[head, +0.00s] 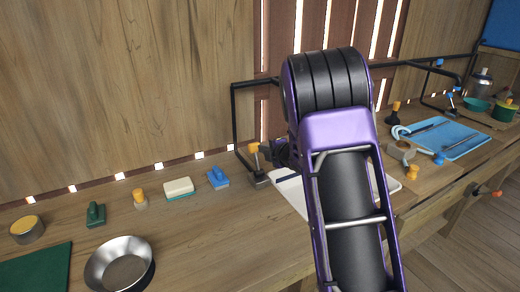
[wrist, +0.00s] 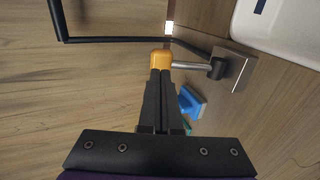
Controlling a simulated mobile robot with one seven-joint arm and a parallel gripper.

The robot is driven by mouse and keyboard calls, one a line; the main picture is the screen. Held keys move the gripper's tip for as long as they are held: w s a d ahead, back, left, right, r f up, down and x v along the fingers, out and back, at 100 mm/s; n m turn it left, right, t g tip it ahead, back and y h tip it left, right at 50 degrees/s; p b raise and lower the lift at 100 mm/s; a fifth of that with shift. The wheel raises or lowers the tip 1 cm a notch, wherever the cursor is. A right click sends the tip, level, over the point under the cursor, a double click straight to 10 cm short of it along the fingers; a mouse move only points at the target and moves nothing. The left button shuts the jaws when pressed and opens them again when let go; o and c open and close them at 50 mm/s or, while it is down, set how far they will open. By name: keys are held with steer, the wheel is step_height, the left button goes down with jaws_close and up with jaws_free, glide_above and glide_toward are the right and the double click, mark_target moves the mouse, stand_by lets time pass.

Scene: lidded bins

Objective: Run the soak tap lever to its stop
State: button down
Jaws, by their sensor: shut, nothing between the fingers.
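A lever with an orange knob (head: 254,148) stands upright on a dark base at the back of the bench, left of my arm. No label shows that it is the soak tap. In the wrist view its orange knob (wrist: 161,57) sits at the end of a metal rod that runs to a black pivot on a grey base plate (wrist: 236,68). My gripper (wrist: 161,72) is shut and empty. Its fingertips are at the knob and overlap its near edge; I cannot tell whether they touch. In the head view my gripper (head: 272,153) is partly hidden behind my arm.
A blue-handled item (head: 218,178), a soap-like block (head: 179,187) and a metal bowl (head: 120,264) lie left of the lever. A white tray (head: 290,192) is right of it, partly behind my arm. A black pipe frame (head: 235,120) rises behind.

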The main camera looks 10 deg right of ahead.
mark_target(255, 146)
steer(key=shift+x, duration=1.5)
steer(key=shift+r, duration=0.1)
steer(key=shift+r+p, duration=0.2)
steer(key=shift+p, duration=0.35)
steer(key=shift+w+a+g+p, duration=0.1)
steer(key=shift+w+g+p, duration=0.25)
steer(key=shift+p, duration=0.6)
steer(key=shift+w+g+p, duration=0.2)
steer(key=shift+g+p, duration=0.05)
steer(key=shift+p, duration=0.05)
steer(key=shift+w+a+f+b, duration=0.15)
steer(key=shift+w+f+b, duration=0.15)
steer(key=shift+f+b, duration=0.15)
steer(key=shift+w+r, duration=0.1)
steer(key=shift+r, duration=0.1)
